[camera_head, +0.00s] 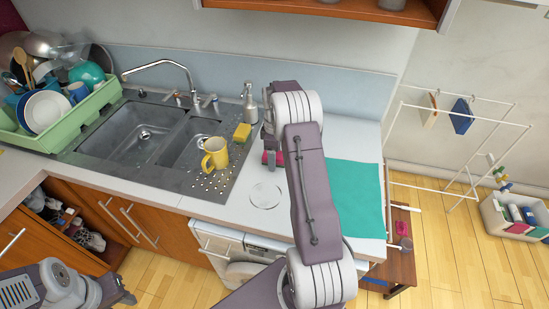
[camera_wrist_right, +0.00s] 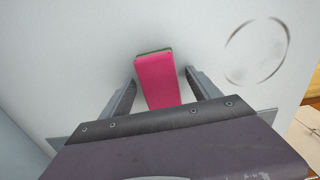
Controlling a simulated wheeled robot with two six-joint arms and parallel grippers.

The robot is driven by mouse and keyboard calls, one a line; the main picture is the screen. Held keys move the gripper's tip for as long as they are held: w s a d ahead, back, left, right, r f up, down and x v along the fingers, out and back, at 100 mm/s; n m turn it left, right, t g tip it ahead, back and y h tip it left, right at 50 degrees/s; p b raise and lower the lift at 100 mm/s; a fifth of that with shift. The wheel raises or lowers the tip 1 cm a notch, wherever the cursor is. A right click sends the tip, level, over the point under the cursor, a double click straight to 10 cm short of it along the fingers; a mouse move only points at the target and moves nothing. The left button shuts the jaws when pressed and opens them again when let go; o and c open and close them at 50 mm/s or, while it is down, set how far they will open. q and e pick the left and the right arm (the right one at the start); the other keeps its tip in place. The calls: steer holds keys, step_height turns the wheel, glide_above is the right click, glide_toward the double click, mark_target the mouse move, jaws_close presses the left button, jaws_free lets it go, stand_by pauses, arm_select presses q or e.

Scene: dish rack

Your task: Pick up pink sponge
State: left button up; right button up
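The pink sponge (camera_head: 271,158) lies on the white counter right of the sink, partly hidden by my right arm in the head view. In the right wrist view the pink sponge (camera_wrist_right: 158,82) has a thin green edge at its far end. My right gripper (camera_wrist_right: 160,76) is open, with one finger on each side of the sponge. A gap shows between the sponge and each finger. The head view mostly hides this gripper behind the arm. My left gripper (camera_head: 122,292) is at the bottom left, above the floor and away from the counter; its fingers are unclear.
A clear round dish (camera_head: 265,195) lies near the sponge. A yellow sponge (camera_head: 242,133), a soap dispenser (camera_head: 250,103) and a yellow mug (camera_head: 215,155) stand around the sink. A teal cloth (camera_head: 355,195) covers the counter to the right. A green dish rack (camera_head: 75,118) stands at left.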

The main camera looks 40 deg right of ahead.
steer(key=c, duration=1.2)
steer(key=shift+r, duration=0.5)
step_height(320, 180, up, 3)
steer(key=shift+w, duration=0.1)
steer(key=s+a+r+b, duration=0.2)
steer(key=s+a+r, duration=0.2)
steer(key=s+r, duration=0.3)
steer(key=s, duration=0.4)
steer(key=shift+b, duration=0.3)
